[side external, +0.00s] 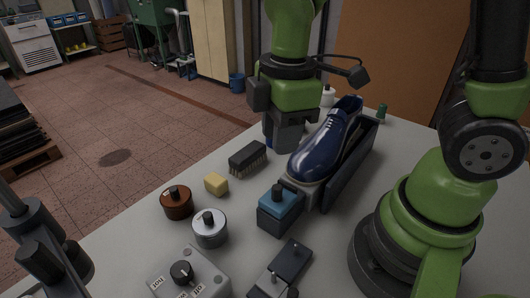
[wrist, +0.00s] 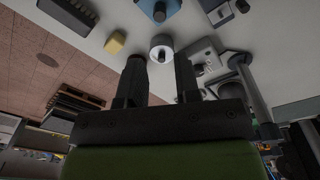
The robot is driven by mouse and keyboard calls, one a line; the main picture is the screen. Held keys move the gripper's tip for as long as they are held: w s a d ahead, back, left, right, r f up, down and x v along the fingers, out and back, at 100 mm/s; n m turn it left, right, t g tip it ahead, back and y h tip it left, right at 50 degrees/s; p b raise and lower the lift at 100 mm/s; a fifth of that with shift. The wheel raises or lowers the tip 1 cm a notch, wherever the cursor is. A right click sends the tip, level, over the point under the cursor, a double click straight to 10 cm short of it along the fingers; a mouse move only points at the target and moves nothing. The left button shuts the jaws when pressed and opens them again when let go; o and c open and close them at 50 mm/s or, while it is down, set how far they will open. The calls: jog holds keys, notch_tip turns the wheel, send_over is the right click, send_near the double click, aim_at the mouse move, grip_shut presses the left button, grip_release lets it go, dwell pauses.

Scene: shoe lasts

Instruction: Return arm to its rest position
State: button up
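My gripper (side external: 290,140) points down just behind and left of the glossy dark blue shoe (side external: 325,140) in the side view. The shoe sits in a dark holder (side external: 352,160) on the grey table. In the wrist view my gripper (wrist: 159,62) has its two dark fingers spread apart, with nothing visible held between them.
Near the gripper are a brush (side external: 247,158), yellow block (side external: 216,184), brown tin (side external: 176,203), silver tin (side external: 210,229) and blue-topped box (side external: 279,209). A control box with a knob (side external: 190,280) stands at the front. The table's left edge borders open floor.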

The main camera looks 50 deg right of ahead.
jog(key=s+d+r+m+t+y, duration=0.1)
jog(key=s+d+r+m+t, duration=0.2)
jog(key=s+r+m+t, duration=0.3)
jog(key=shift+s+r+m+t+y, duration=0.35)
jog(key=shift+s+r+m, duration=0.6)
jog(key=shift+r+m, duration=3)
notch_tip(320, 180, down, 2)
jog(key=shift+d+f+m, duration=0.1)
jog(key=shift+f+m, duration=0.05)
jog(key=shift+m, duration=0.9)
